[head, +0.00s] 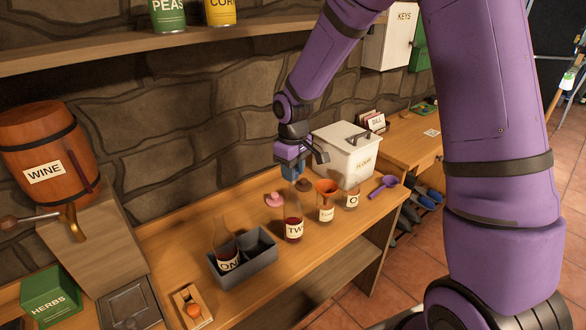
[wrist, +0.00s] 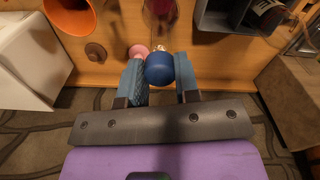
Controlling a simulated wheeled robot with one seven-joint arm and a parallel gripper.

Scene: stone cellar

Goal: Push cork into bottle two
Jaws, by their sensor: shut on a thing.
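My gripper (wrist: 160,76) is shut on a round blue stopper (wrist: 160,68), held between its two blue-grey fingers. In the head view my gripper (head: 288,174) hangs close over the neck of bottle two (head: 293,226), which stands upright on the bench with red liquid inside and a label starting "TW". Bottle two also shows at the top of the wrist view (wrist: 159,9), just beyond the stopper. The stopper hides part of the bottle's neck, so I cannot tell whether they touch. No plain cork is clearly visible in the bottle's mouth.
Bottle one (head: 225,246) stands in a grey divided crate (head: 262,267). A pink item (head: 274,199) and a brown round item (head: 303,185) lie near bottle two. An orange funnel (head: 326,187) sits in another labelled vessel. A white flour bin (head: 345,152) stands behind.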

